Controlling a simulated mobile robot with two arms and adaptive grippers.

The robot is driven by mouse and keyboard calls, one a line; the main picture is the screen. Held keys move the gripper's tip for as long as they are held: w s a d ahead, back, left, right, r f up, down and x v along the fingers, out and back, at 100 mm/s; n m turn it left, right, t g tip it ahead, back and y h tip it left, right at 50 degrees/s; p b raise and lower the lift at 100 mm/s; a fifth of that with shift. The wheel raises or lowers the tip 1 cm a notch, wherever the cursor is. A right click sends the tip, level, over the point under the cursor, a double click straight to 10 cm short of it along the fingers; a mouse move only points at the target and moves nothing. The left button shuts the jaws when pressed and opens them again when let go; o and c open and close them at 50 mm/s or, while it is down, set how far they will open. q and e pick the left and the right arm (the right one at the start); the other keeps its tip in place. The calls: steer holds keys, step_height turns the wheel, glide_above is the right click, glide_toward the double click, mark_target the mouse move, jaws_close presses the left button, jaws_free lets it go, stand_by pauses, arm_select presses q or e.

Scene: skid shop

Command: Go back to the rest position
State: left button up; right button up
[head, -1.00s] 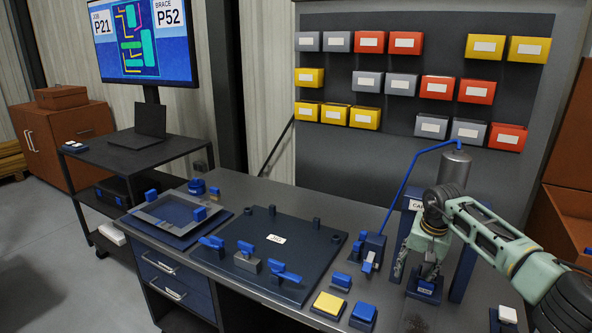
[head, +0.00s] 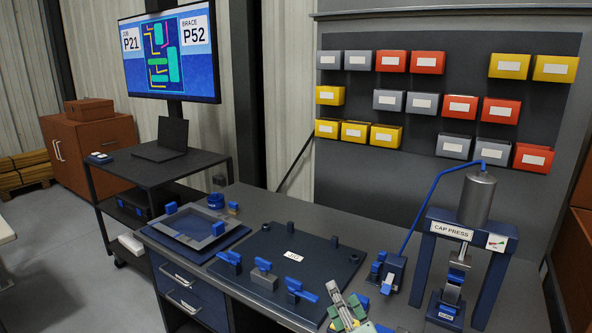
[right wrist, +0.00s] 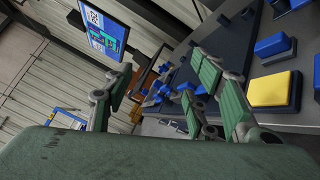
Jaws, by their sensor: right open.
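My right gripper (head: 348,310) shows at the bottom of the head view, in front of the jig plate's right front corner. Its green-padded fingers are apart and nothing shows between them. In the right wrist view the open fingers (right wrist: 165,90) stand clear of the bench things. The cap press (head: 460,235) stands at the right of the bench with a small blue-and-metal piece (head: 453,288) under its ram. My left gripper is not in either view.
The dark jig plate (head: 270,260) with blue toggle clamps lies mid-bench. A grey frame fixture (head: 190,228) is to its left. A yellow-topped block (right wrist: 270,90) sits near the right gripper. Coloured bins (head: 425,62) hang behind. A cart with a laptop (head: 172,137) stands left.

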steer(key=s+d+f+m+g+h, duration=0.55)
steer(key=s+d+f+m, duration=0.35)
steer(key=s+f+m, duration=0.4)
steer(key=s+d+f+m+g+y, duration=0.1)
steer(key=s+f+m+g, duration=0.3)
steer(key=s, duration=0.7)
steer(key=s+d+f+m+g+y, duration=0.1)
steer(key=s+f+m+g, duration=0.1)
steer(key=s+m+g, duration=0.65)
steer(key=s+f+n+t, duration=0.1)
steer(key=s+f, duration=0.1)
steer(key=f, duration=1.1)
steer(key=s+f+n+t, duration=0.1)
steer(key=s+f, duration=0.1)
steer(key=f, duration=1.2)
steer(key=s+d+f+g, duration=0.1)
steer(key=s+d+f, duration=0.1)
steer(key=s+f, duration=1.3)
steer(key=shift+s+d+f+h, duration=0.35)
steer(key=shift+s+f, duration=0.05)
steer(key=shift+s, duration=0.75)
